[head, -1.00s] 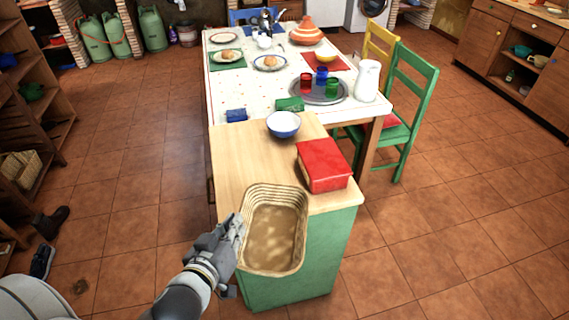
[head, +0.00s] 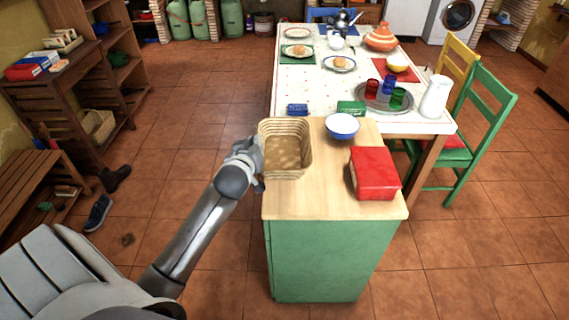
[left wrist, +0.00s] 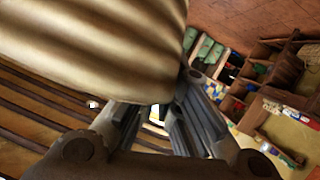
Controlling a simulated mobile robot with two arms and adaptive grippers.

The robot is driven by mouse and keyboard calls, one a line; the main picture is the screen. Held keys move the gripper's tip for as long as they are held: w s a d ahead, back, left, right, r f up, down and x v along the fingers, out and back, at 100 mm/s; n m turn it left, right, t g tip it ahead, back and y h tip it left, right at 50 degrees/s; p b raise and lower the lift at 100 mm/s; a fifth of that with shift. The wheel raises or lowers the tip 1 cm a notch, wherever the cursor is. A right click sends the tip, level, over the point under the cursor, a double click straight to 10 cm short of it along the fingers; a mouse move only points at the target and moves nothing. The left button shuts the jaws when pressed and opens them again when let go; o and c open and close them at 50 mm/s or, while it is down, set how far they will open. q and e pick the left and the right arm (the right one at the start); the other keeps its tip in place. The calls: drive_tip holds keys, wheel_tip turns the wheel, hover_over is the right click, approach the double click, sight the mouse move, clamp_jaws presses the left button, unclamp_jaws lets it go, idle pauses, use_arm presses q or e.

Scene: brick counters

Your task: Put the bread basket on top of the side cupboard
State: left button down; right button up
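The bread basket (head: 298,172), a tan ribbed rectangular basket, is at the left edge of the green side cupboard's (head: 325,255) pale wooden top. It looks empty and about level; I cannot tell whether it touches the top. My left gripper (head: 256,163) is at the basket's left wall and appears shut on it. In the left wrist view, the ribbed basket wall (left wrist: 95,50) fills the upper left, close against the fingers (left wrist: 155,115); the exact grip is partly hidden. My right gripper is not in view.
A red box (head: 375,173) and a blue-and-white bowl (head: 342,126) stand on the cupboard top. Its front-left part is bare. Behind is the laid table (head: 300,77) with cups and a white jug (head: 436,97). Chairs stand at the right; a shoe (head: 98,213) lies on the floor.

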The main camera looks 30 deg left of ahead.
sight(277, 160)
use_arm(q)
drive_tip(key=w+d+f, duration=0.1)
drive_tip(key=f, duration=0.1)
drive_tip(key=w+d+f, duration=0.3)
drive_tip(key=f, duration=0.1)
drive_tip(key=shift+w+d+f, duration=0.15)
drive_tip(key=shift+w+d, duration=0.05)
wheel_tip(277, 160, down, 3)
drive_tip(key=shift+w+d+f+p, duration=0.1)
drive_tip(key=shift+f+p, duration=0.05)
drive_tip(key=shift+p, duration=0.15)
drive_tip(key=c, duration=2.1)
unclamp_jaws()
drive_tip(key=shift+f, duration=0.15)
drive_tip(key=o, duration=0.5)
drive_tip(key=shift+c, duration=0.2)
drive_tip(key=b+v, duration=0.1)
drive_tip(key=v, duration=1.1)
